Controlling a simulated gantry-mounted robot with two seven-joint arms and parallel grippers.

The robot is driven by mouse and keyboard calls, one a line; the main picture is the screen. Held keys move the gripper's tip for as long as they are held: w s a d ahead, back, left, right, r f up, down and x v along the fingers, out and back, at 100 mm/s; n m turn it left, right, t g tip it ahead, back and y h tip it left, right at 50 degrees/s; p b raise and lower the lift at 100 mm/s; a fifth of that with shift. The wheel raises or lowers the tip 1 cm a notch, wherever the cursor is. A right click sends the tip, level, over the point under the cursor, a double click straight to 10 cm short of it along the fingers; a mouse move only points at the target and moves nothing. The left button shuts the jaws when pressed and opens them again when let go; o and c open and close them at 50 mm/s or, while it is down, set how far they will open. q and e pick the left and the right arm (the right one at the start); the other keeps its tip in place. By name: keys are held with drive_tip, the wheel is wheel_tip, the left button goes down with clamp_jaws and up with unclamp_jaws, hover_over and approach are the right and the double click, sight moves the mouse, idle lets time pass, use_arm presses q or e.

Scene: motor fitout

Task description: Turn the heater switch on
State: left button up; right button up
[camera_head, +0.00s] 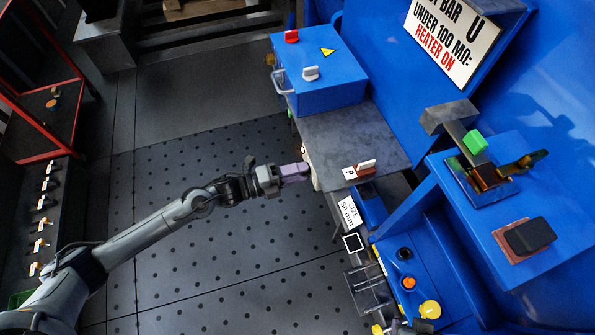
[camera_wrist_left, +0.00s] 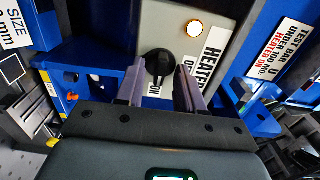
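The heater switch (camera_wrist_left: 158,64) is a black rotary knob on a pale grey panel (camera_wrist_left: 160,22) in the left wrist view. Its grip stands about upright in the picture. A label with "ON" (camera_wrist_left: 153,90) shows below it, and the partly covered HEATER label (camera_wrist_left: 214,48) is to its right. My left gripper (camera_wrist_left: 160,72) is open, with one purple finger on each side of the knob; contact cannot be told. In the head view my left gripper (camera_head: 306,171) is at the panel under the grey worktop's edge, and the knob is hidden. My right gripper is not in view.
A round lamp (camera_wrist_left: 194,27) glows above the switch. A blue console (camera_head: 420,270) with buttons is at lower right. The dark floor (camera_head: 230,270) is clear.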

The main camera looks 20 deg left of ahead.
use_arm(q)
drive_tip(key=p+v, duration=0.3)
drive_tip(key=v, duration=0.8)
idle(0.3)
